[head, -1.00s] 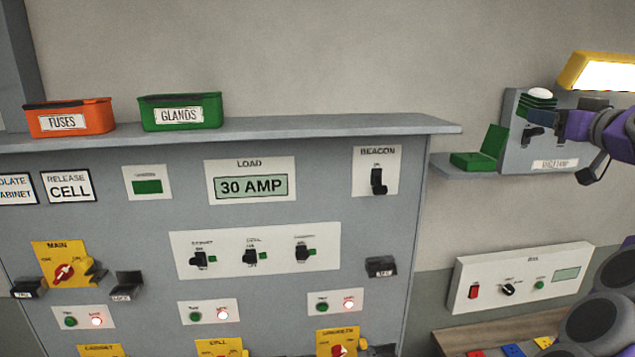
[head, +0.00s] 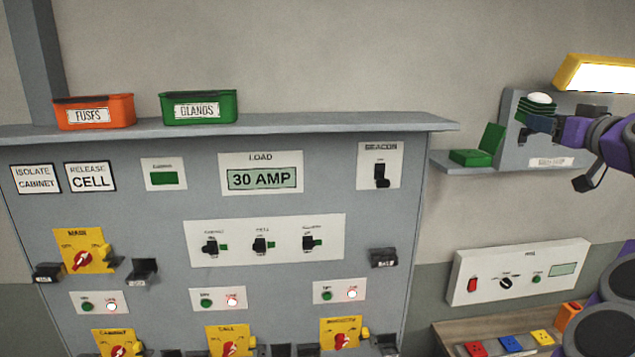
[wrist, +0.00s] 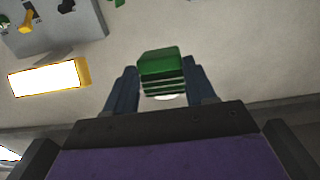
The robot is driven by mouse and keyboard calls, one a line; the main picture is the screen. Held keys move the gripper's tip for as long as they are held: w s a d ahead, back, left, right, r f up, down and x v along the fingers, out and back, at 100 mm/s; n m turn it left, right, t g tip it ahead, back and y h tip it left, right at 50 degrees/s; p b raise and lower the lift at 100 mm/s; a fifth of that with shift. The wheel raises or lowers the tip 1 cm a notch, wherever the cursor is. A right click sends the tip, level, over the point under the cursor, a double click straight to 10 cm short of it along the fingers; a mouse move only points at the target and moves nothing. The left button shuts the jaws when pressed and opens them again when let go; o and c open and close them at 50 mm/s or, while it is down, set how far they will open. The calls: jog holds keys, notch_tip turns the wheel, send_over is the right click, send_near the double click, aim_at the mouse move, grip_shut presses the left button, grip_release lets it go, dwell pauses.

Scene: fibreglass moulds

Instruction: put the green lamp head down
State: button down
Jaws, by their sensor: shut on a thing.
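The green lamp head (head: 538,106), ribbed and with a white dome on top, is in my gripper (head: 540,124) at the right of the head view. In the wrist view the lamp head (wrist: 162,68) sits between the two dark fingers of my gripper (wrist: 163,88), which are shut on it. Its white dome shows only partly there. In the head view it is in front of a grey back plate (head: 517,147), above and to the right of a small shelf; I cannot tell its distance from the plate.
A green block with an upright flap (head: 477,157) occupies the small grey shelf (head: 446,163). A lit yellow-framed lamp (head: 600,74) hangs just above my gripper. A white control panel (head: 520,272) is below. The cabinet top (head: 330,122) is bare right of the green GLANDS bin (head: 199,107).

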jog(key=w+a+f, duration=0.4)
jog(key=a+f, duration=0.8)
jog(key=w+a+f+h, duration=0.1)
jog(key=w+a+f, duration=0.3)
jog(key=a+f, duration=0.75)
jog(key=w+a+f, duration=0.4)
jog(key=a+f, duration=0.7)
jog(key=f, duration=0.1)
notch_tip(320, 180, down, 24)
jog(key=b, duration=2.3)
jog(key=shift+s+d+m+b, duration=0.25)
jog(key=shift+m+b, duration=0.05)
jog(key=shift+m, duration=0.1)
jog(key=shift+r, duration=0.15)
